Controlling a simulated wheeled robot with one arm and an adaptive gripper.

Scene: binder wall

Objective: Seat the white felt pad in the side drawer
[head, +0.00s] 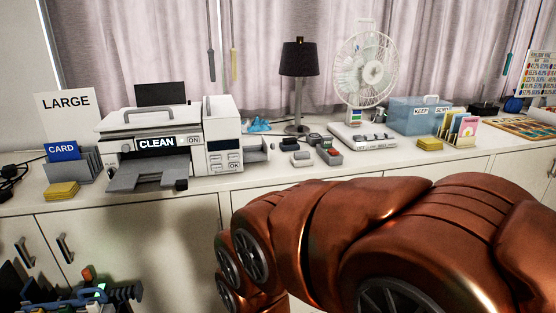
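The white printer (168,122) stands on the counter at the left, with a screen reading "CLEAN". A small pale drawer or tray (256,156) sticks out of its right side. A small dark item shows at its outer end; I cannot tell what it is. Several small grey, white and dark blocks lie just right of it, among them a pale-topped one (302,158). I cannot tell whether any of these is the white felt pad. My copper arm crosses the lower right foreground and bends down out of the picture. My gripper is not visible.
A black lamp (299,60), a white fan (365,70) and a blue bin (413,115) stand further right. A small tray of items (329,155) sits near the counter edge. Yellow pads (61,191) and a card holder (86,165) are at left.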

